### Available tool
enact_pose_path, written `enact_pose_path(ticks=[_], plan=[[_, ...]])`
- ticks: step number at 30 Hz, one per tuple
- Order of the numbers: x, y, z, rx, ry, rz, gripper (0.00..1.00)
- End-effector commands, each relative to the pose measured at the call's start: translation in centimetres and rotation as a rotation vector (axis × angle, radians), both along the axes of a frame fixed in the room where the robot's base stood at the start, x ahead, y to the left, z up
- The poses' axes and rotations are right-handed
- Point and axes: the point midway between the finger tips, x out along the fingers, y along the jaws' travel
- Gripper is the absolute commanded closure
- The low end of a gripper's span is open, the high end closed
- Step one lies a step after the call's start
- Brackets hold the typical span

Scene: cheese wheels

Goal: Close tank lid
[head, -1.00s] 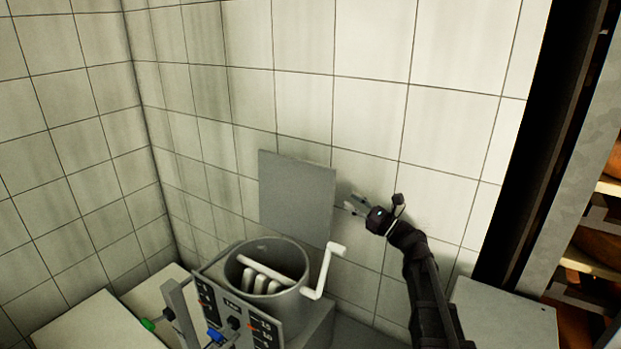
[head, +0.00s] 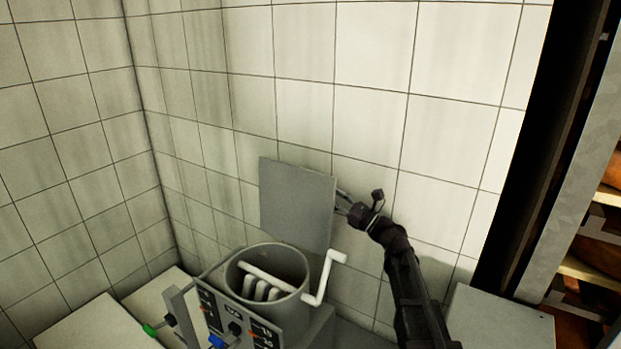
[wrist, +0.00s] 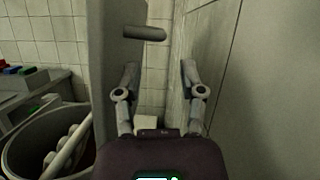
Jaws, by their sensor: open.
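The tank lid (head: 297,203) is a flat grey square plate standing upright behind the tank. The tank (head: 305,262) is a round grey drum, open at the top, with white paddles (head: 262,285) inside. My gripper (head: 341,197) is at the lid's right edge, and its fingertips are partly hidden by or overlapping that edge. In the wrist view the open fingers (wrist: 160,80) point forward, with the lid (wrist: 118,60) seen nearly edge-on to the left. A dark grey bar (wrist: 144,33) juts from the lid ahead of the fingers. Nothing is between the fingers.
A white crank handle (head: 325,275) rises at the tank's right side. A control panel (head: 240,325) with coloured knobs stands in front. The tiled wall (head: 450,130) is close behind the lid. A grey box (head: 500,315) stands at the right.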

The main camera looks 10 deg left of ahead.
Motion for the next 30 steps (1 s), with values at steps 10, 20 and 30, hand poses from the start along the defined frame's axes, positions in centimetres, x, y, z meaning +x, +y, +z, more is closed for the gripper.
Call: enact_pose_path(ticks=[10,20,30], plan=[[1.6,4.9,2.3,0.001,0.000,0.002,0.49],[2.3,7.3,3.2,0.001,-0.001,0.001,0.49],[2.3,7.6,3.2,0.001,-0.001,0.001,0.49]])
